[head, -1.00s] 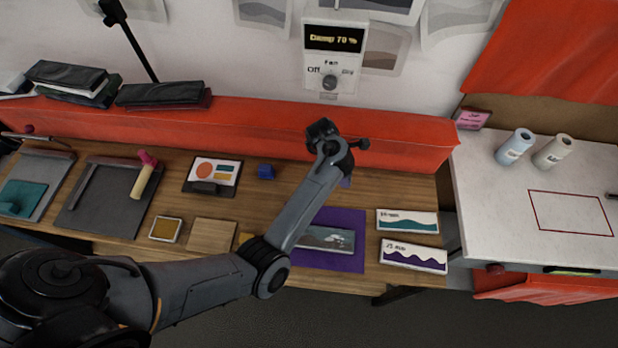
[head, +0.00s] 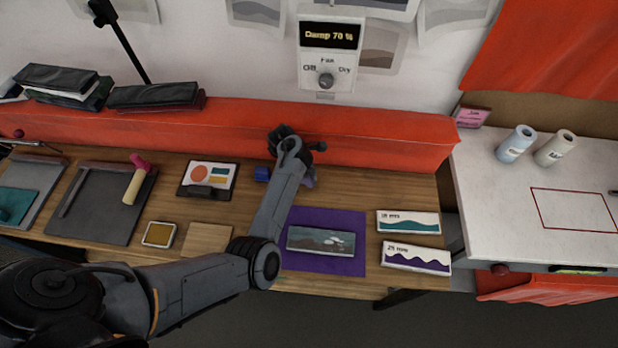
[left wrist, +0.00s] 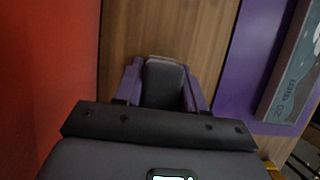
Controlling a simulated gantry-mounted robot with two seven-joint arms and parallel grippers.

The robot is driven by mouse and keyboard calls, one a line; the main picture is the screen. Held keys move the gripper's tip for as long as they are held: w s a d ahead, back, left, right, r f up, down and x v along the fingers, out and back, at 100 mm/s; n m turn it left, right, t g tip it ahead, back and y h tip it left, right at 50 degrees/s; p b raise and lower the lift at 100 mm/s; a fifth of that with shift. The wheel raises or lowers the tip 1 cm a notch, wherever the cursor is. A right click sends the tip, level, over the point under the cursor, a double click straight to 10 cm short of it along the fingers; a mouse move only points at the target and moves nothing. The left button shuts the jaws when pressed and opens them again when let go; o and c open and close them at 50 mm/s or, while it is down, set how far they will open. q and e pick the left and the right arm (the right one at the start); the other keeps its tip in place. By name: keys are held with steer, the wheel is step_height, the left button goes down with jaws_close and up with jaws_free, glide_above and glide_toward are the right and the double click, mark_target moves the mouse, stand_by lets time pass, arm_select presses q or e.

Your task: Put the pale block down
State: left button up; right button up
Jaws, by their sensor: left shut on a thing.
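My left gripper (head: 308,180) is over the wooden bench near the red ledge, left of the purple mat's upper corner; my own arm largely covers it. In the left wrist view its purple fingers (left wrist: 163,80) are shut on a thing. A dark grey rounded form fills the space between them. A thin pale-brown edge, probably the pale block (left wrist: 163,58), shows just beyond it. The rest of the block is hidden, and I cannot tell whether it touches the bench. My right gripper is not in view.
The purple mat (head: 355,260) bears a grey picture plate (head: 320,241). A blue block (head: 262,174) lies close left of my gripper. The red ledge (head: 370,145) runs behind. Two wave-print cards (head: 408,222) lie right. A beige square (head: 207,239) lies left of my arm.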

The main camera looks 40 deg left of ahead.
arm_select(q)
steer(key=shift+f, duration=0.65)
steer(key=shift+f, duration=0.1)
steer(key=o, duration=1.1)
